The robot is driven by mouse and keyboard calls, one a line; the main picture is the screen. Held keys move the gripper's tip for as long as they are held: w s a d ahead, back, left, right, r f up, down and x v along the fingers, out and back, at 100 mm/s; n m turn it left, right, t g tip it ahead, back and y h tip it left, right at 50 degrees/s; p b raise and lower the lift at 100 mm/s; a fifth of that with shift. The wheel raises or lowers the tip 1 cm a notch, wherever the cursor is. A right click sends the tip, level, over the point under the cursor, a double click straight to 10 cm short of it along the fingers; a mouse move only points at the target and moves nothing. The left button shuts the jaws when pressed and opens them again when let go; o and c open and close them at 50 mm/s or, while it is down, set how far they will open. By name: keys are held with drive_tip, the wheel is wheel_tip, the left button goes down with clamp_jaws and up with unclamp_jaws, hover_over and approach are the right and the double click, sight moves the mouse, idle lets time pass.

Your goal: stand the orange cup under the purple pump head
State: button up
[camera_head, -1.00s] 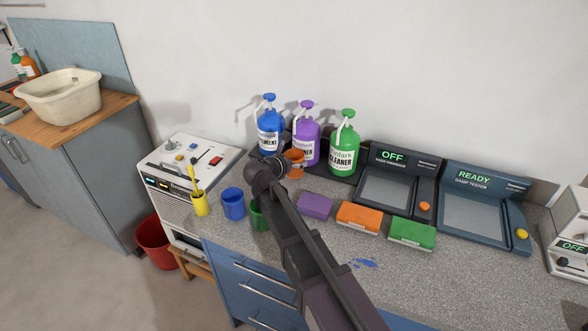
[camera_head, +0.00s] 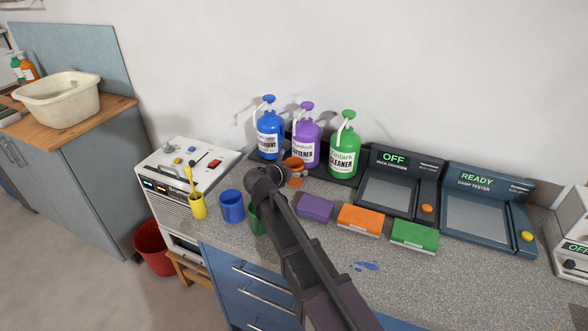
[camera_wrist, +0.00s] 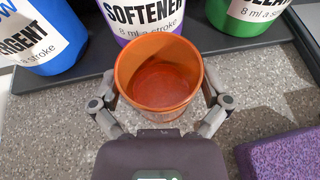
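The orange cup (camera_head: 293,163) is just in front of the purple softener bottle (camera_head: 306,150), below its purple pump head (camera_head: 304,107), whose spout points forward and left. In the wrist view the cup (camera_wrist: 158,78) is empty, its mouth facing the camera, and it overlaps the bottle (camera_wrist: 140,18). My gripper (camera_wrist: 158,95) has a finger against each side of the cup and appears shut on it. In the head view my arm and gripper (camera_head: 285,173) hide part of the cup. I cannot tell whether its base touches the surface.
Blue (camera_head: 269,135) and green (camera_head: 344,150) pump bottles flank the purple one on a black tray (camera_wrist: 75,85). A blue cup (camera_head: 232,207), a partly hidden green cup (camera_head: 256,219) and a yellow cup (camera_head: 198,206) stand left; purple (camera_head: 316,208), orange and green sponges lie right.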

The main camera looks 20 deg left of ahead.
drive_tip(key=shift+r, duration=0.1)
idle(0.3)
drive_tip(key=shift+r, duration=0.1)
drive_tip(key=p+v, duration=0.4)
drive_tip(key=v, duration=0.6)
drive_tip(key=shift+s+r, duration=0.15)
drive_tip(key=shift+p+v, duration=0.45)
drive_tip(key=shift+v, duration=0.3)
